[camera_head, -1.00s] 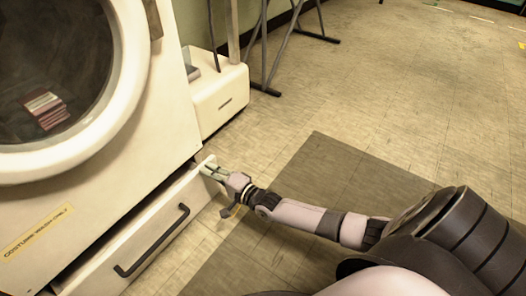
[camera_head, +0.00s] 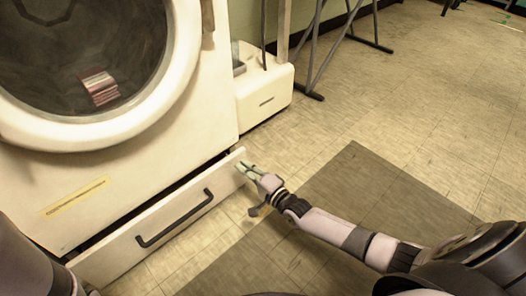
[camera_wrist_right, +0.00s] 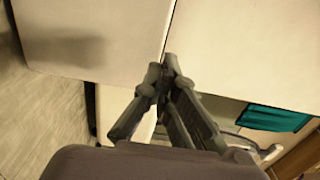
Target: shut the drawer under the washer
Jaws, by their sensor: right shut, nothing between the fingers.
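The washer (camera_head: 150,165) stands at the left with its round door shut. The drawer (camera_head: 120,253) under it is partly out, with a dark gap between its front and the washer body. The drawer has a black bar handle (camera_head: 176,220). My right gripper (camera_head: 246,168) is shut and empty, its tips at the top right end of the drawer front. In the right wrist view, the shut fingers (camera_wrist_right: 167,70) are close to pale panels with a seam between them; whether they touch is unclear. My left gripper is out of view; part of my left arm shows at lower left.
A low white unit (camera_head: 265,92) stands on the floor right of the washer, with grey metal stand legs (camera_head: 318,50) behind it. A dark mat (camera_head: 360,195) lies under my right arm.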

